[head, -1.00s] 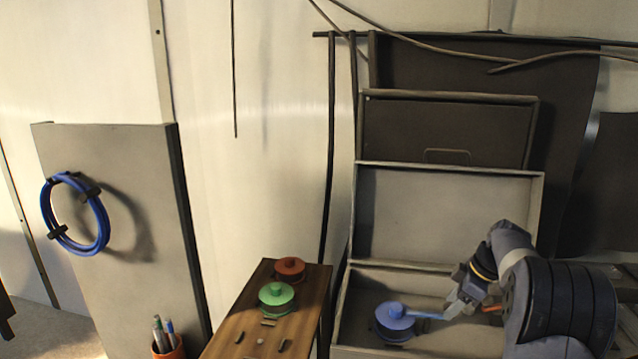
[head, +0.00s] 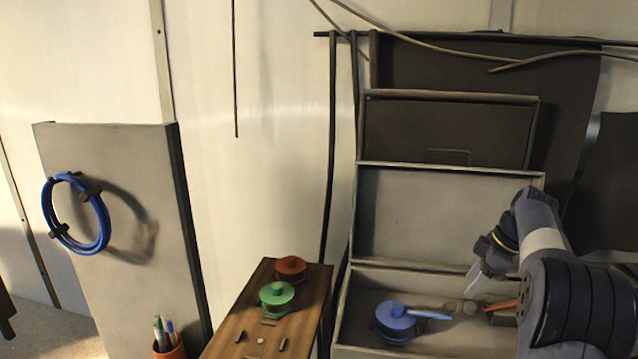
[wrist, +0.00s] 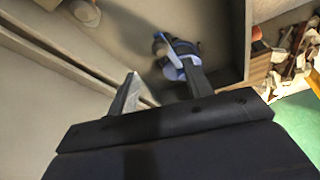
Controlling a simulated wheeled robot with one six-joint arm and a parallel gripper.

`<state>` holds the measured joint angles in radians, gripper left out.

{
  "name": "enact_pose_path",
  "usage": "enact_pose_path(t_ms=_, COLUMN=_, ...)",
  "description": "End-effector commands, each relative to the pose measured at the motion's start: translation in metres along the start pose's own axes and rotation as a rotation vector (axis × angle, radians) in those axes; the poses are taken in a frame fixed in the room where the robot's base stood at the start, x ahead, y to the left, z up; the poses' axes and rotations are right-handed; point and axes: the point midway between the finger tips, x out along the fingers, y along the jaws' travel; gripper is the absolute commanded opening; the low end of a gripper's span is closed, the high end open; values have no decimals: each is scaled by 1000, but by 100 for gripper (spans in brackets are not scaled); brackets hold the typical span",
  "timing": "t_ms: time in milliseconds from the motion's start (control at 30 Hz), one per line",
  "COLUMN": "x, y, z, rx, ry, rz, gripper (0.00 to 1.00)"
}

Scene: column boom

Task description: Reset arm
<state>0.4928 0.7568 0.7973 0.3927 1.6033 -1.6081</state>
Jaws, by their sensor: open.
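My gripper (head: 482,274) is open and empty, raised above the right part of the open grey drawer (head: 345,308). In the wrist view its two fingers (wrist: 160,82) stand apart. A blue round lidded object with a side handle (head: 395,322) lies in the drawer, its handle pointing right toward the space below my gripper. It also shows in the wrist view (wrist: 172,62), beyond my fingertips and partly behind the right finger.
A wooden stand (head: 250,325) left of the drawer holds a green knobbed piece (head: 277,296) and a red one (head: 290,268). A blue ring (head: 103,222) hangs on a grey panel (head: 130,180). An orange object (head: 503,305) lies near my arm.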

Motion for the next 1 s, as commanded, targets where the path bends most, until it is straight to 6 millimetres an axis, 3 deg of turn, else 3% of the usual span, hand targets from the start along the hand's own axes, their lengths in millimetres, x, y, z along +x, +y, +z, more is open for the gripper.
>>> enact_pose_path(t_ms=133, x=-32, y=0, z=0, rx=1, ry=-1, rz=4, gripper=48)
enact_pose_path(t_ms=200, x=-10, y=-1, z=0, rx=2, ry=0, rz=-6, gripper=48)
enact_pose_path(t_ms=667, x=82, y=-2, z=0, rx=2, ry=0, rz=-5, gripper=48)
enact_pose_path(t_ms=1000, x=82, y=-15, z=2, rx=244, ry=0, rz=100, gripper=48)
